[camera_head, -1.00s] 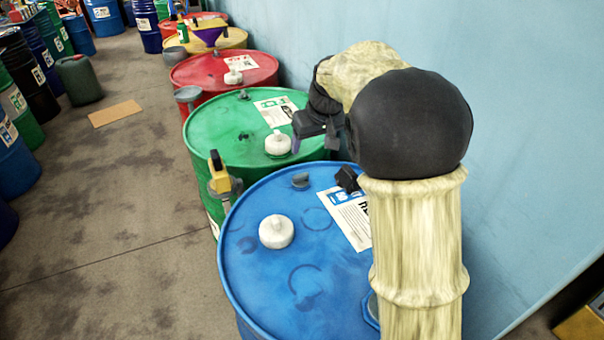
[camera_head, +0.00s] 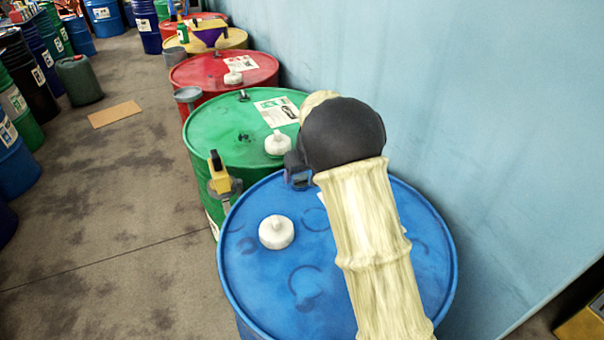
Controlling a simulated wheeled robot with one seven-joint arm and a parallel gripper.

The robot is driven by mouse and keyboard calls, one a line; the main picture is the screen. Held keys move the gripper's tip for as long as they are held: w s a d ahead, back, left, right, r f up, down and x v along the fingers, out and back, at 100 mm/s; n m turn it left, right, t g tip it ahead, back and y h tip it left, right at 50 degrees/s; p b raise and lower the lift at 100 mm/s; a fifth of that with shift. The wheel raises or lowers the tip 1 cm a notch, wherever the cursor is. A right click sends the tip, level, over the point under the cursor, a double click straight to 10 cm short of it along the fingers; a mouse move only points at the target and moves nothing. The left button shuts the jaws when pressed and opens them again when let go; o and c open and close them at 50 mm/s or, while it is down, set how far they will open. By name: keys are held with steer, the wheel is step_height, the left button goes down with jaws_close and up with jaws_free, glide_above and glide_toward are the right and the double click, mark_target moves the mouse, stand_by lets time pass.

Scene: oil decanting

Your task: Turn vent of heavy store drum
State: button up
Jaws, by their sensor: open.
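The blue drum (camera_head: 250,275) stands nearest, with a white domed cap (camera_head: 276,232) on its lid. I cannot read which drum is the heavy store one. My gripper (camera_head: 296,172) is at the blue drum's far rim, where its small grey lid fitting was visible before. The fitting is now hidden behind my gripper and arm. My gripper shows only as a dark edge left of my wrist, and its fingertips are mostly hidden. It is open; whether it touches the fitting, I cannot tell. The green drum (camera_head: 215,135) behind has a white cap (camera_head: 278,144) and a small dark fitting (camera_head: 244,96).
A yellow-handled tool (camera_head: 220,178) hangs at the green drum's near left side. A red drum (camera_head: 205,70) and a yellow drum (camera_head: 232,40) stand behind. The blue wall (camera_head: 480,120) runs close on the right. The floor (camera_head: 130,200) on the left is mostly clear.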

steer(key=shift+f, duration=0.15)
steer(key=shift+c, duration=0.4)
steer(key=c, duration=0.9)
